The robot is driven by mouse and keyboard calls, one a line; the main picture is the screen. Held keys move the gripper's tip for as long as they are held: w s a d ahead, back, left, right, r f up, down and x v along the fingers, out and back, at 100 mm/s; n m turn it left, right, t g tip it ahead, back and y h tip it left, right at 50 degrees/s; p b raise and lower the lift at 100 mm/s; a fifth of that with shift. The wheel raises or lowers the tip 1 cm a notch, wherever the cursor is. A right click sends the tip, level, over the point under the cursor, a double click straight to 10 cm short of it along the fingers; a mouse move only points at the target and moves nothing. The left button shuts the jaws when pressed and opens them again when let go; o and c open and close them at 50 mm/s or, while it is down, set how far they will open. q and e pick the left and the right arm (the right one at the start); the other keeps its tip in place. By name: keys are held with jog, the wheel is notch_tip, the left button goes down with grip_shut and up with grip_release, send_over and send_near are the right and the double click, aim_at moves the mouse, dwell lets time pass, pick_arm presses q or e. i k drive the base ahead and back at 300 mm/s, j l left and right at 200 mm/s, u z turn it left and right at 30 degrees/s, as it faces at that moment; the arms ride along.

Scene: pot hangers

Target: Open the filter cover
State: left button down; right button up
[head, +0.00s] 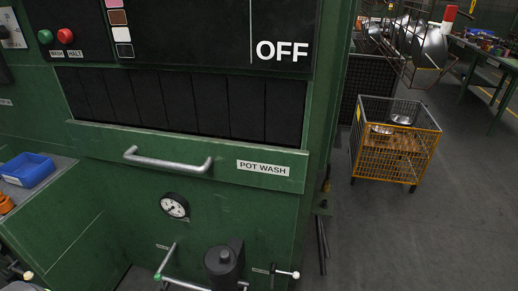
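A dark cylinder with a round knob on top (223,262) stands at the bottom of the green pot wash machine in the head view. It may be the filter with its cover, but no readable label confirms this. Its lower part is cut off by the picture's bottom edge. A pale pipe handle with a green tip (167,262) is to its left. A small lever with a white end (285,273) is to its right.
A metal bar handle (167,163) sticks out from the POT WASH panel (263,178). A pressure gauge (174,205) is below it. A blue bin (27,169) stands on the left ledge. An orange wire cage (394,145) stands at right, with clear floor before it.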

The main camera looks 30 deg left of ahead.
aim_at(220, 263)
jog(key=u, duration=1.2)
